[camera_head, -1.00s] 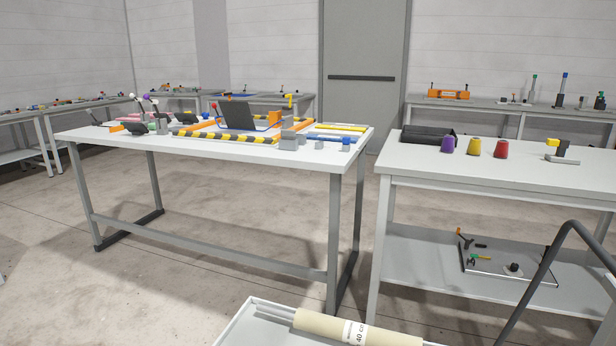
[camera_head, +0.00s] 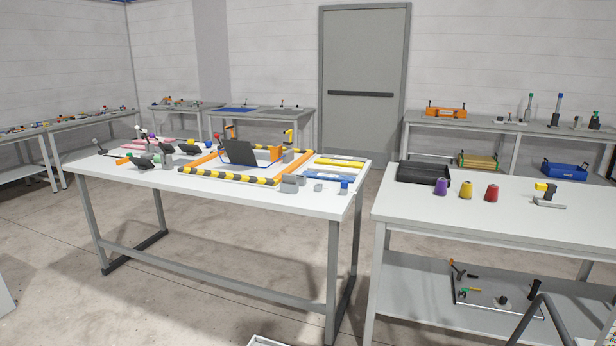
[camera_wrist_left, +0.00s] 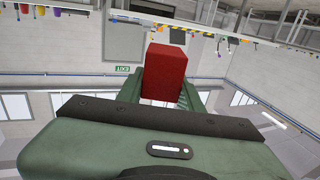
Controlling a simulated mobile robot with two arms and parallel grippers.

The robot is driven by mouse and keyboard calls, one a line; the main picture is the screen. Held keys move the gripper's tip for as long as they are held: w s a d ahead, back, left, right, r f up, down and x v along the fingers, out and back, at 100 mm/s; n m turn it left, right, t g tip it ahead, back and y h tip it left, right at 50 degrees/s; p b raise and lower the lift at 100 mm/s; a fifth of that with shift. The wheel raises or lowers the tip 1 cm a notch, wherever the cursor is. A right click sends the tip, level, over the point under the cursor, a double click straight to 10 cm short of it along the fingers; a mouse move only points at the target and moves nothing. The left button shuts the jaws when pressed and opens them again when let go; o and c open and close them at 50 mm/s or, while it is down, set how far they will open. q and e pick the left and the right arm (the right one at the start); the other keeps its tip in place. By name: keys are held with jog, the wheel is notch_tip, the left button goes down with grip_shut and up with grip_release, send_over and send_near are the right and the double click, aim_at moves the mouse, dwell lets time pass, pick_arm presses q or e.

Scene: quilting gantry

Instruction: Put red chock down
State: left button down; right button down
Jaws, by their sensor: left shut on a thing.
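The red chock (camera_wrist_left: 165,73) is a red block in the left wrist view. My left gripper (camera_wrist_left: 160,95) is shut on it, with a green finger on each side. The chock is held up in the air, clear of any surface. The left gripper does not show in the head view. My right gripper is in neither current view.
A white table (camera_head: 240,205) with black-and-yellow striped bars (camera_head: 228,179) and a dark screen (camera_head: 240,152) stands at centre left. Another table (camera_head: 480,222) at right holds a black tray (camera_head: 424,172), purple, yellow and red cones (camera_head: 491,193). Its front part is bare.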

pick_arm(q)
jog(key=shift+s+r+p, duration=0.25)
jog(key=shift+r+p, duration=0.05)
jog(key=shift+r, duration=0.35)
pick_arm(e)
jog(key=s, duration=0.3)
jog(key=shift+d+r, duration=0.15)
jog(key=shift+d, duration=0.15)
